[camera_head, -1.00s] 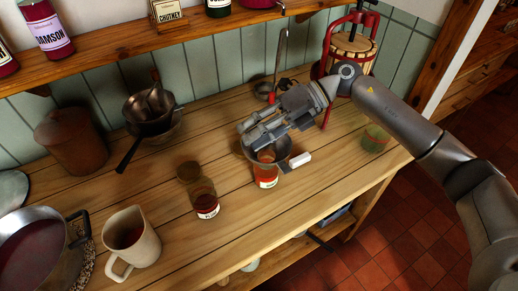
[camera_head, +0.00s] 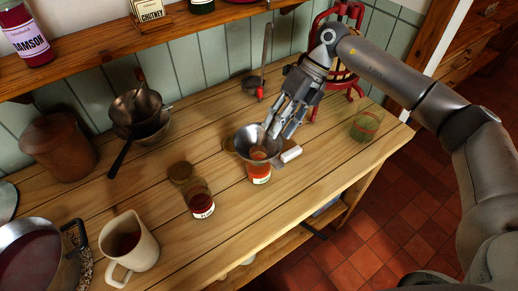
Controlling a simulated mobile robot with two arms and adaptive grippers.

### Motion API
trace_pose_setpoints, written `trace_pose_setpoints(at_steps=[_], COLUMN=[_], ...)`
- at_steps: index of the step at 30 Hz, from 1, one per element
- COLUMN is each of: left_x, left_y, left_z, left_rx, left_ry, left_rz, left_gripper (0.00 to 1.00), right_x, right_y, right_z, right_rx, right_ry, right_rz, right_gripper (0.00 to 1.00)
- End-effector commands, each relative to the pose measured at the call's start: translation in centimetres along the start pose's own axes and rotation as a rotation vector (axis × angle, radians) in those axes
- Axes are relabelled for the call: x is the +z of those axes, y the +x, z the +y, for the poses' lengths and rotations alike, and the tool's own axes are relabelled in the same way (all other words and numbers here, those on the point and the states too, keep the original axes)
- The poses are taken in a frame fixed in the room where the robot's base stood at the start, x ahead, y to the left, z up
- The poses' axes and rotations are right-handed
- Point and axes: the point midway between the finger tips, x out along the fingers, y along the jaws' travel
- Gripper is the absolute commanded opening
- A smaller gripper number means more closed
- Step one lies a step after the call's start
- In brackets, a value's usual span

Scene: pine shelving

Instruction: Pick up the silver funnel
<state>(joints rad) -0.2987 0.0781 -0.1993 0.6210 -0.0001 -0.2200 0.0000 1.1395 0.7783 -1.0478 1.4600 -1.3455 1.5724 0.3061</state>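The silver funnel (camera_head: 246,142) sits upright in the mouth of a jar with orange-red contents (camera_head: 259,174) and a white label, on the pine worktop. My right gripper (camera_head: 279,131) points down at the funnel's right rim. Its fingers are spread apart, with nothing visibly clamped between them. They overlap the rim in the picture, and I cannot tell whether they touch it. The funnel's spout is hidden in the jar. My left gripper is not in view.
A labelled jar (camera_head: 200,201) and a cream jug (camera_head: 128,244) stand left of the funnel. A white-ended item (camera_head: 291,154) lies close on its right. A ladle (camera_head: 264,66) and a red press (camera_head: 357,85) are behind. A green glass (camera_head: 365,126) stands right. The front worktop is clear.

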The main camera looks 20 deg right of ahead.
Motion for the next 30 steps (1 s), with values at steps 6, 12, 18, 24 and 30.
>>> trace_pose_setpoints(at_steps=[6,12,18,24,30], left_x=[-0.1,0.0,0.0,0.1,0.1], left_y=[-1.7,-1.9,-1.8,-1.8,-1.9], left_z=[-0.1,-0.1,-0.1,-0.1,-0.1], left_rx=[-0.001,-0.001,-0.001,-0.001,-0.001], left_ry=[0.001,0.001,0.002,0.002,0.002], left_rz=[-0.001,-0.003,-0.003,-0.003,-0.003], left_gripper=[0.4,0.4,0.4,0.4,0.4], right_x=[0.2,0.2,0.2,0.2,0.2], right_y=[3.2,4.7,4.8,4.7,4.7], right_z=[-0.1,-0.2,-0.3,-0.3,-0.3], right_rx=[0.002,0.001,0.001,0.001,0.001], right_ry=[0.001,-0.001,-0.001,-0.001,-0.001], right_rz=[0.004,0.002,0.001,0.001,0.0], right_gripper=[0.35,0.35,0.34,0.08,0.0])
